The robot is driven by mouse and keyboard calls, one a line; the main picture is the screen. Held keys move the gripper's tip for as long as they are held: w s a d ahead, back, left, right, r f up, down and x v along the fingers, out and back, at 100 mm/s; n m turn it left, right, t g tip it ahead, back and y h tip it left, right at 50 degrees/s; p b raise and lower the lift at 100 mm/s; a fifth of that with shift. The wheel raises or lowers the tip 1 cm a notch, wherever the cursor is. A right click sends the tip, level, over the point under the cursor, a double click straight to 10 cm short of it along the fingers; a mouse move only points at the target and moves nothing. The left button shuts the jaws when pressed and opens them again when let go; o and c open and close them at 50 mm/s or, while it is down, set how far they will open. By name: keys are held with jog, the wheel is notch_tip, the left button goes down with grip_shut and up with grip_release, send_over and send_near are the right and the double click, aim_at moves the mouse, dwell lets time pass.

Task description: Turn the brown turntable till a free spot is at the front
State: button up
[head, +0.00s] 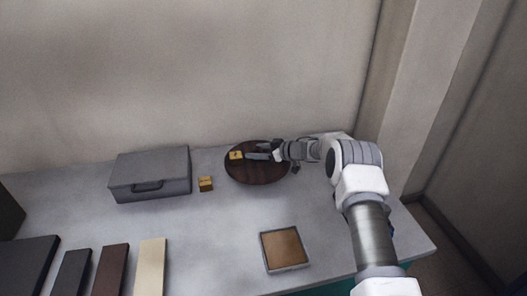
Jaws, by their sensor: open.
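The brown turntable (255,174) is a round dark disc at the back of the table, right of centre. A small yellow-orange block (236,155) sits on its back left part. The front part of the disc looks bare. My gripper (262,152) reaches in from the right over the back of the disc, with its fingers pointing left toward the block. It is open, and a small gap seems to lie between it and the block. My gripper and wrist hide the disc's back right part. I cannot tell whether the fingers touch the disc.
A second small yellow-orange block (206,184) stands on the table left of the disc. A grey case (150,174) is farther left. A shallow tray (284,249) with a brown inside lies at the front. Several flat dark and cream pieces (151,266) lie front left. The table's middle is clear.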

jog(key=v, duration=1.7)
jog(key=shift+s+p, duration=0.2)
jog(key=shift+p, duration=0.1)
jog(key=shift+d, duration=0.15)
